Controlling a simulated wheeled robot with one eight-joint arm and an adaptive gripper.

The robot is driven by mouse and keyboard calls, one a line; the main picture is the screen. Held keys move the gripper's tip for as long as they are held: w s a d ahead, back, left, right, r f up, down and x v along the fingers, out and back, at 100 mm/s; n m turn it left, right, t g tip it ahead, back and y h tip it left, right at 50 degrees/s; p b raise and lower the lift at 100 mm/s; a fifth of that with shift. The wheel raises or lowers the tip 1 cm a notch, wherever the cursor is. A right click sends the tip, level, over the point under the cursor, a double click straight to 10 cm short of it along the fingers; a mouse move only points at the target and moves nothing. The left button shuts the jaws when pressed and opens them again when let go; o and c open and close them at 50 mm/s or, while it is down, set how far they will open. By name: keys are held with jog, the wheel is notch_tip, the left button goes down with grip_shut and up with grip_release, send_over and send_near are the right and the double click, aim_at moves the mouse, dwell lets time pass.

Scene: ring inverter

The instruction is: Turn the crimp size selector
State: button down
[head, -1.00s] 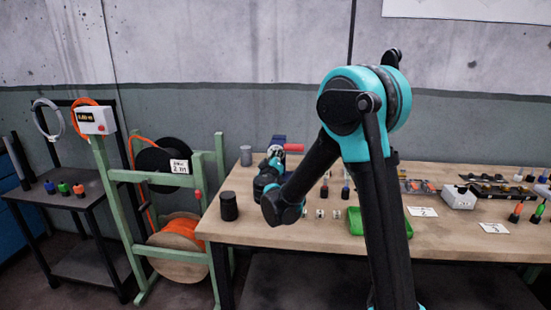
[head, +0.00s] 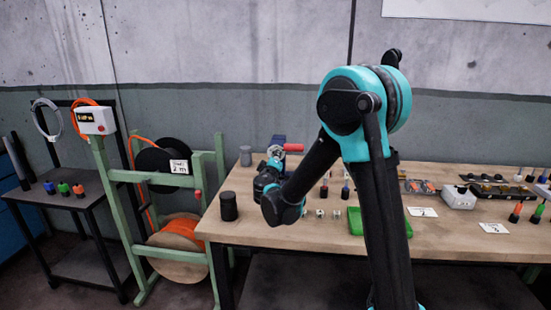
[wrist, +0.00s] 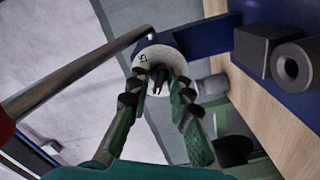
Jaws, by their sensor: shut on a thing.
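The crimp size selector is a round pale dial (wrist: 147,56) with a dark number on its face, seen in the wrist view on a blue crimp tool (wrist: 205,37). My gripper (wrist: 158,84) reaches straight at the dial, and its two fingers are shut on the selector's middle. The fingertips hide the lower part of the dial, so the part between them shows only partly. In the head view, the blue tool (head: 278,140) with its red handle (head: 293,147) stands at the bench's back left, partly hidden behind my gripper and wrist.
The tool's metal lever (wrist: 75,75) slants across the left of the wrist view, close to my gripper. Dark blocks (wrist: 262,45) stand on its right. A dark cylinder (head: 229,206) stands on the wooden bench (head: 320,236), left of my wrist. A green tray (head: 356,222) lies right.

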jog(key=c, duration=1.7)
grip_release()
jog(key=s, duration=1.2)
jog(key=shift+a, duration=0.25)
jog(key=shift+s, duration=0.1)
